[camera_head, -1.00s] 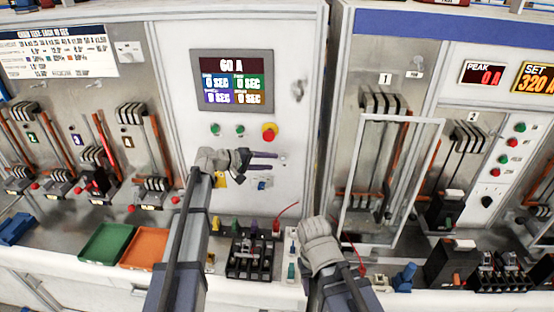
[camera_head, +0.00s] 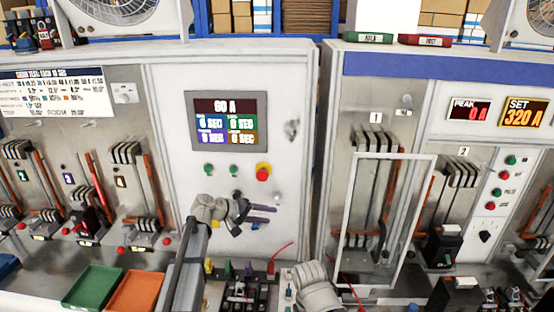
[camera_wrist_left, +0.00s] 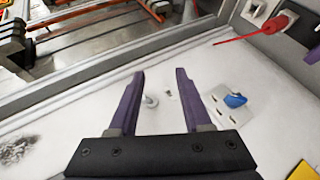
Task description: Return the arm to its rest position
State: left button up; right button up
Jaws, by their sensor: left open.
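My left gripper (camera_head: 262,214) is in front of the white panel, below the display and its buttons. Its two purple fingers are apart with nothing between them. In the left wrist view the open fingers (camera_wrist_left: 157,72) point at the white panel, with a small silver knob beyond them. A blue toggle switch (camera_wrist_left: 235,100) on a metal plate is just right of the fingers. My right arm (camera_head: 315,287) shows only as a grey link at the bottom edge; its gripper is out of view.
The display (camera_head: 226,120) reads 60 A, with green buttons and a red emergency knob (camera_head: 263,174) beneath. A clear-fronted framed door (camera_head: 431,200) stands at the right. Green (camera_head: 92,287) and orange (camera_head: 138,292) trays lie lower left. A red probe (camera_wrist_left: 274,24) is near the left gripper.

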pick_arm(q)
jog(key=s+d+f+m+g+y+b, duration=0.1)
jog(key=s+d+f+b, duration=0.1)
jog(key=s+f, duration=0.4)
jog(key=s+d+f+m+g+y+b, duration=0.2)
jog(key=s+d+f+b, duration=0.1)
jog(key=s+f, duration=0.2)
jog(key=s+d+f+m+g+y+b, duration=0.1)
jog(key=s+d+f+g+b, duration=0.1)
jog(key=s+f, duration=0.4)
jog(key=shift+s+d+f+m+y+b, duration=0.15)
jog(key=shift+s+d+f+b, duration=0.05)
jog(key=shift+f+b, duration=0.2)
jog(key=shift+s+d+f+m+y+b, duration=0.15)
jog(key=shift+d+f+b, duration=0.05)
jog(key=shift+f+b, duration=0.2)
jog(key=s+a+f+m+y+b, duration=0.1)
jog(key=s+a+f+y+b, duration=0.1)
jog(key=s+f, duration=0.3)
jog(key=s+a+f+m+g+y+b, duration=0.1)
jog(key=s+a+f+m+y+b, duration=0.1)
jog(key=s+f+y+b, duration=0.3)
jog(key=s, duration=0.4)
jog(key=shift+s+a+f+g, duration=0.25)
jog(key=shift+s+a+g, duration=0.05)
jog(key=shift+s, duration=0.05)
pick_arm(e)
notch_tip(320, 180, down, 18)
jog(key=shift+r, duration=0.25)
